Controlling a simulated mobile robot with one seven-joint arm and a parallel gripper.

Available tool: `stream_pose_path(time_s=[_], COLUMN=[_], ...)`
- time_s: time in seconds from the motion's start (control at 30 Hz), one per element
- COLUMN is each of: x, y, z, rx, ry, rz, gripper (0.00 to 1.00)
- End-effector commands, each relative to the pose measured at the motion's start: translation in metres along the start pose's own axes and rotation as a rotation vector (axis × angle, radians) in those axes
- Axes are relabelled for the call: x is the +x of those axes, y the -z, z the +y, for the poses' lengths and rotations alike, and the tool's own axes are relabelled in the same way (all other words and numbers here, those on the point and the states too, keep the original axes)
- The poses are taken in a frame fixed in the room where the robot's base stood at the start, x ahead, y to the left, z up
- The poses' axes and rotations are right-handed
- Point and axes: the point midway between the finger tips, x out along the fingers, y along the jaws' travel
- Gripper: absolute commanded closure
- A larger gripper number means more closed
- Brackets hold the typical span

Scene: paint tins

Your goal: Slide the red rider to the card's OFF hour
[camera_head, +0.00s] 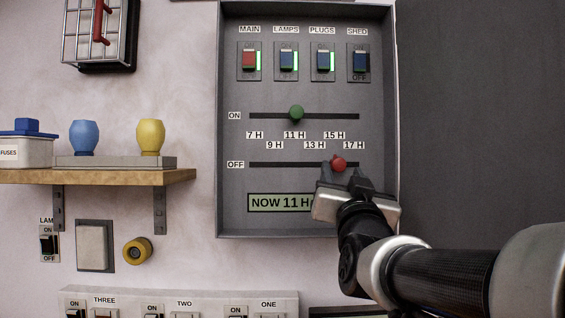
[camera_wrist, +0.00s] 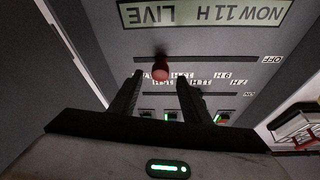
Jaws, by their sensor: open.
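The red rider (camera_head: 338,163) sits on the OFF track (camera_head: 285,165) of the grey panel, below the 15 H label (camera_head: 334,135). My gripper (camera_head: 343,178) is open at the rider, reaching up from the lower right. In the wrist view, which is upside down, the red rider (camera_wrist: 161,69) shows between the tips of my open gripper (camera_wrist: 159,78), with gaps on both sides. I cannot tell whether the fingers reach fully around it. The green rider (camera_head: 296,112) sits on the ON track (camera_head: 340,116), above 11 H. I see no card with an OFF hour in either view.
The display (camera_head: 280,202) reads NOW 11 H, partly hidden by my gripper in the head view; the wrist view adds LIVE. Several switches (camera_head: 286,60) line the panel top. The panel's raised right edge (camera_head: 391,100) is near my arm. A shelf (camera_head: 100,176) stands left.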

Motion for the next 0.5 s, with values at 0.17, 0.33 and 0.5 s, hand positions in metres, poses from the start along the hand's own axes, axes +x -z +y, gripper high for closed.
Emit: stream_pose_path(time_s=[0.17, 0.33, 0.5], x=[0.033, 0.050, 0.055], y=[0.001, 0.000, 0.000], z=[-0.001, 0.000, 0.000], rx=[-0.001, 0.000, 0.000], ry=[0.001, 0.000, 0.000], rz=[0.000, -0.001, -0.001], gripper=[0.57, 0.57, 0.57])
